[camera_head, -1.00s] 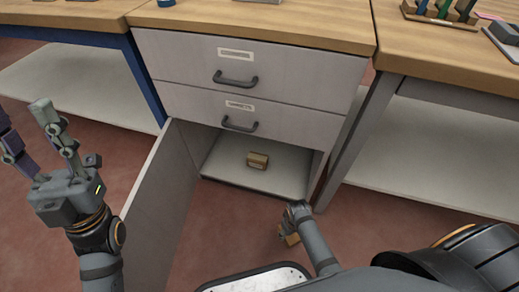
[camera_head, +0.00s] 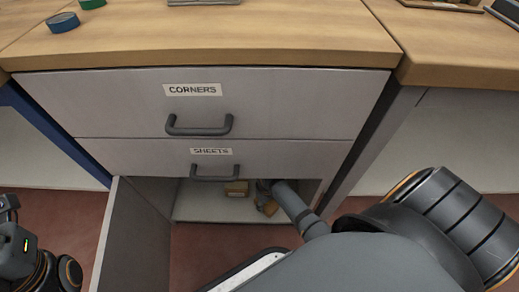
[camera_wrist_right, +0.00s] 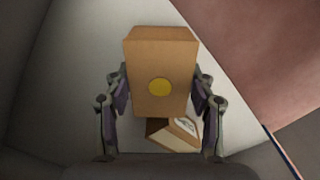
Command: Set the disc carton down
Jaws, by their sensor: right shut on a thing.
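The disc carton (camera_wrist_right: 160,58), a brown box with a yellow disc on its face, is between the fingers of my right gripper (camera_wrist_right: 161,88), which is shut on it. In the head view my right gripper (camera_head: 265,187) reaches into the open lower compartment of the cabinet, and the carton (camera_head: 267,206) shows partly below it. I cannot tell whether the carton touches the compartment floor (camera_head: 200,208). My left gripper (camera_head: 10,215) is cut off at the left edge, and its fingers do not show clearly.
Another brown carton (camera_head: 236,188) sits on the compartment floor to the left of my right gripper; it also shows in the wrist view (camera_wrist_right: 172,133). The open door (camera_head: 135,240) stands at the left. Two shut drawers (camera_head: 200,105) are above the opening.

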